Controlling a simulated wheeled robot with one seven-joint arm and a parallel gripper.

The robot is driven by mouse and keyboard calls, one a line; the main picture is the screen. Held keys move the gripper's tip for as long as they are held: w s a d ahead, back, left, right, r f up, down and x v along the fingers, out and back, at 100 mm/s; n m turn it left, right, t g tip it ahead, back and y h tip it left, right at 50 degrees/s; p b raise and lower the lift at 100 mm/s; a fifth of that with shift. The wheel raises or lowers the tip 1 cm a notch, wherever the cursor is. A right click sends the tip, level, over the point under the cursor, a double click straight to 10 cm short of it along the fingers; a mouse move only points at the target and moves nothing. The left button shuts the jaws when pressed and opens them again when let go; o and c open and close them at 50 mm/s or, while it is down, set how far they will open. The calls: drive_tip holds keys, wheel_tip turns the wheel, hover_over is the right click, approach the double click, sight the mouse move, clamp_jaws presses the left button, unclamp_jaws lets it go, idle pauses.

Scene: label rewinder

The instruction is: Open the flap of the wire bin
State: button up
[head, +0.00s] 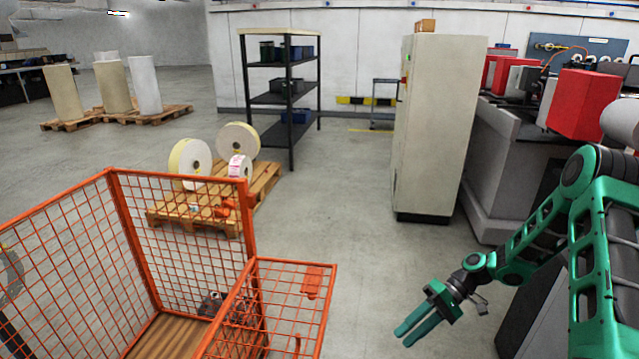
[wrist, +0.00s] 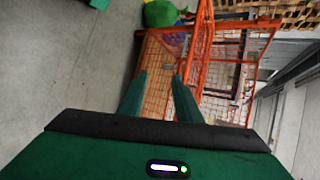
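The orange wire bin (head: 183,242) stands at the lower left of the head view, with a brown slatted floor and a few dark objects inside. Its mesh flap (head: 284,290), with a small solid orange plate (head: 314,281), is on the side nearest my arm. The flap's lower part is cut off by the picture edge, and I cannot tell how far it stands open. My green gripper (head: 415,329) is to the right of the flap, apart from it and empty. In the wrist view the bin (wrist: 203,50) lies beyond my spread fingers (wrist: 159,75).
A pallet (head: 262,190) with label rolls stands behind the bin. A black shelf (head: 290,100) and a pale cabinet (head: 435,125) stand farther back. The machine (head: 520,160) is at the right. Grey floor (head: 350,240) is clear between bin and cabinet.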

drive_tip(key=s+d+r+m+t+h, duration=0.1)
drive_tip(key=s+d+r+m+h, duration=0.1)
drive_tip(key=s+d+r+h, duration=0.5)
drive_tip(key=s+d+r+m+t+h, duration=0.15)
drive_tip(key=d+r, duration=0.35)
drive_tip(key=r, duration=0.6)
drive_tip(key=s+d+r+m+t+h, duration=0.1)
drive_tip(key=s+r, duration=0.3)
drive_tip(key=s, duration=0.4)
drive_tip(key=s+d+r+m+t+h, duration=0.1)
drive_tip(key=s+d+r+m, duration=0.2)
drive_tip(key=s, duration=0.6)
wheel_tip(320, 180, up, 2)
drive_tip(key=shift+s+d+r+m, duration=0.2)
drive_tip(key=shift+d+m, duration=0.15)
drive_tip(key=shift+d, duration=0.2)
drive_tip(key=shift+s+t, duration=0.25)
drive_tip(key=shift+s, duration=0.1)
drive_tip(key=shift+c, duration=0.9)
drive_tip(key=shift+s, duration=0.2)
clamp_jaws()
drive_tip(key=shift+w, duration=0.1)
